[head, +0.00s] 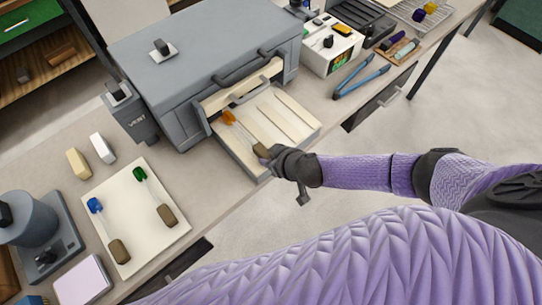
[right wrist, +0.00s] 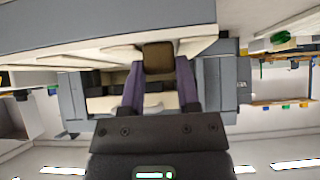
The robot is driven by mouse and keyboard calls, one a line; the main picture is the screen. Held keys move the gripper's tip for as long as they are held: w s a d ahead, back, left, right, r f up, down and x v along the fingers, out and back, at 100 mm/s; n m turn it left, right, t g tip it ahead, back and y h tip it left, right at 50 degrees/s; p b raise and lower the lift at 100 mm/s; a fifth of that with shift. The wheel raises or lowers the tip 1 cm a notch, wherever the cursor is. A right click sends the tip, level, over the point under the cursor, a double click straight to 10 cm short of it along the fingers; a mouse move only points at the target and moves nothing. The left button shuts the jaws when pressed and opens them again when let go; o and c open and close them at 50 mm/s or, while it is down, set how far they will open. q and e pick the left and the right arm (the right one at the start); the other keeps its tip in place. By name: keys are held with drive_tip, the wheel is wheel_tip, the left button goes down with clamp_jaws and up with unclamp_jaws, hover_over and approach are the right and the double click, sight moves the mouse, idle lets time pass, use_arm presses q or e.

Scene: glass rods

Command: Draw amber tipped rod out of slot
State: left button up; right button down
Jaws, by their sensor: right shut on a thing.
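The amber tipped rod lies in the left slot of the cream slotted tray (head: 291,108), which sticks out of the grey kiln-like machine (head: 205,60). Its amber tip (head: 229,117) points toward the machine, and its brown handle end is at the tray's front edge. My right gripper (head: 265,153) is shut on that brown handle (right wrist: 158,57), which shows between the two fingers in the right wrist view. The fingers hide part of the handle in the head view. The middle of the rod is too thin to make out clearly. My left gripper is not in view.
A cream board (head: 138,218) left of the machine holds a blue tipped rod (head: 95,206) and a green tipped rod (head: 140,174). Two small blocks (head: 78,163) stand behind it. Blue tongs (head: 360,80) lie right of the tray. Open floor is in front of the bench.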

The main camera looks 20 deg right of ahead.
drive_tip(key=shift+c, duration=1.2)
unclamp_jaws()
drive_tip(key=p+v, duration=0.3)
drive_tip(key=v, duration=0.7)
drive_tip(key=shift+f, duration=0.15)
drive_tip(key=s+d+f+g+h+b, duration=0.1)
drive_tip(key=s+d+f+h+b, duration=0.15)
drive_tip(key=f+b, duration=0.7)
drive_tip(key=s+d+f+g+h+b, duration=0.1)
drive_tip(key=s+d+f+g+b, duration=0.15)
drive_tip(key=f, duration=1.35)
drive_tip(key=s+f+g+b, duration=0.1)
drive_tip(key=s+f, duration=0.3)
drive_tip(key=s, duration=0.3)
drive_tip(key=s+a+f+m+g+b, duration=0.1)
drive_tip(key=s+f+g, duration=0.1)
drive_tip(key=s+f, duration=0.2)
drive_tip(key=s+a+f+g+b, duration=0.1)
drive_tip(key=s+f, duration=0.3)
drive_tip(key=s, duration=0.7)
drive_tip(key=shift+f+m+b, duration=0.3)
drive_tip(key=shift+f+b, duration=0.05)
drive_tip(key=shift+b, duration=0.25)
